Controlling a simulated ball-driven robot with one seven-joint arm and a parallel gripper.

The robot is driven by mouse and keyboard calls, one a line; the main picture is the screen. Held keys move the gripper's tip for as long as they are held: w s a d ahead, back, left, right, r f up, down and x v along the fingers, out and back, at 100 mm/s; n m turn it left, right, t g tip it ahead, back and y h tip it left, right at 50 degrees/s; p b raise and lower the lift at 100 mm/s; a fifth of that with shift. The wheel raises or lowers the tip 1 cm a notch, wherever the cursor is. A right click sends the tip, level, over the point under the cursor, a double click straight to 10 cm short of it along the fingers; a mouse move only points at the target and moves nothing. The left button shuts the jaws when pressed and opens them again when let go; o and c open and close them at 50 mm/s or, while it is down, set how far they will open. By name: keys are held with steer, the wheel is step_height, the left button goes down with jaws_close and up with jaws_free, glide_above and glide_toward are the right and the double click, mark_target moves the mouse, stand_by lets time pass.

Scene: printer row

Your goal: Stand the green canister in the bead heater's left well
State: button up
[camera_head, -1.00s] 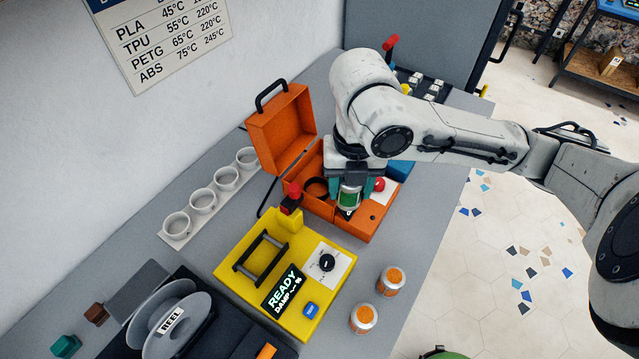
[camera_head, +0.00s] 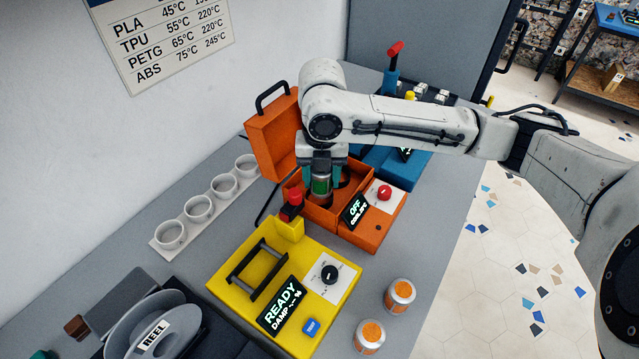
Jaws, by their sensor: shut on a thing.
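The bead heater is the orange case (camera_head: 362,238) with its lid (camera_head: 272,138) raised, in the middle of the counter. Its display reads OFF. My gripper (camera_head: 321,188) points down over the left part of the open case, shut on the green canister (camera_head: 320,186). The canister is upright between the teal fingers. Its lower end is low at the case opening, over the left well area. The gripper and canister hide much of the wells, so I cannot tell whether its base is inside the left well or just above it.
A yellow unit (camera_head: 232,284) reading READY stands in front, with a red-topped post (camera_head: 291,205) close to the gripper. Two orange-filled jars (camera_head: 399,295) stand at right. White cups (camera_head: 198,208) line the left. A blue unit (camera_head: 402,172) stands behind the heater.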

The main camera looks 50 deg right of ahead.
mark_target(319, 186)
steer(key=shift+w+d+f, duration=0.3)
steer(key=shift+w+f, duration=0.15)
steer(key=shift+f, duration=0.3)
steer(key=shift+f+p, duration=0.4)
steer(key=shift+f, duration=1)
steer(key=shift+f, duration=0.2)
steer(key=o, duration=1.1)
steer(key=shift+r, duration=0.1)
step_height(319, 186, up, 12)
steer(key=shift+r+b, duration=0.15)
steer(key=shift+b, duration=0.35)
